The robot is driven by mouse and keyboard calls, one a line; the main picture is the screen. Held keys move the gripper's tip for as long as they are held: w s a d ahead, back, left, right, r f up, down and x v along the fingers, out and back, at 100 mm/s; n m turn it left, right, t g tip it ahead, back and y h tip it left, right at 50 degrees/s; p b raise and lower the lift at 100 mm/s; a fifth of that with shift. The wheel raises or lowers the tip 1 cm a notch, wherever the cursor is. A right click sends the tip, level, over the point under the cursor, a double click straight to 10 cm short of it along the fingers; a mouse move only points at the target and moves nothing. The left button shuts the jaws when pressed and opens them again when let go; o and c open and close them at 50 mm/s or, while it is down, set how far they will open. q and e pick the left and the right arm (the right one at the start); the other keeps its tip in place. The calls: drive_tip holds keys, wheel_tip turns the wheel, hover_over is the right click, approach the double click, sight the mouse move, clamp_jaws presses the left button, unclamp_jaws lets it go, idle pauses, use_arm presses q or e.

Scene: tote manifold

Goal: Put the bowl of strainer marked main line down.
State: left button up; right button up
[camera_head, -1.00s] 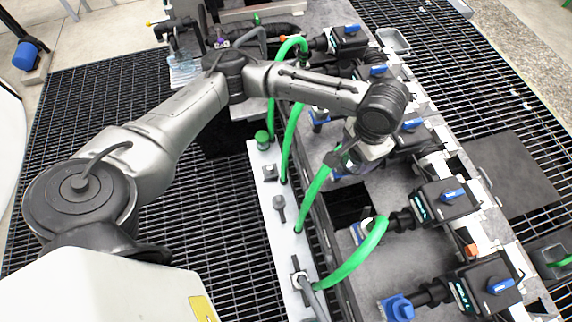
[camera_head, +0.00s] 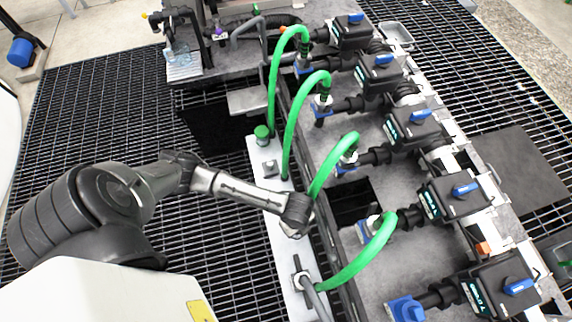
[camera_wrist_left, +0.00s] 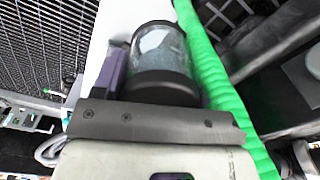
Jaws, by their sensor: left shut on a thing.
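The bowl (camera_wrist_left: 165,48), a clear cylinder with a black collar, is in the jaws of my left gripper (camera_wrist_left: 148,88) in the left wrist view. White surface shows behind it, and a green hose (camera_wrist_left: 212,75) runs close along its right side. In the head view my left wrist (camera_head: 296,212) is above the white bench strip (camera_head: 296,258), between the green hoses. The jaws and the bowl are hidden under the wrist there. I cannot tell whether the bowl touches the strip. No main line marking is readable. My right gripper is not in view.
Several green hoses arch from the strip to the manifold; one (camera_head: 372,254) is just right of my wrist. A green-capped fitting (camera_head: 262,134) and a T-handled piece (camera_head: 299,280) stand on the strip. Black valves with blue handles (camera_head: 464,190) line the right. Dark grating lies left.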

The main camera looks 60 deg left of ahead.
use_arm(q)
drive_tip(key=shift+s+a+f+m+b, duration=0.1)
drive_tip(key=shift+s+f+m+b, duration=0.45)
drive_tip(key=shift+f, duration=1.75)
drive_tip(key=shift+s+a+f+m+b, duration=0.1)
drive_tip(key=shift+f+m+b, duration=0.95)
drive_tip(key=shift+f, duration=1.2)
drive_tip(key=shift+s+a+f+m+b, duration=0.1)
drive_tip(key=shift+s+f+m+b, duration=0.3)
drive_tip(key=shift+f+b, duration=1.25)
drive_tip(key=shift+w+f+p, duration=0.1)
drive_tip(key=shift+f+p, duration=0.55)
drive_tip(key=shift+p, duration=0.1)
drive_tip(key=shift+f, duration=0.1)
drive_tip(key=o, duration=1)
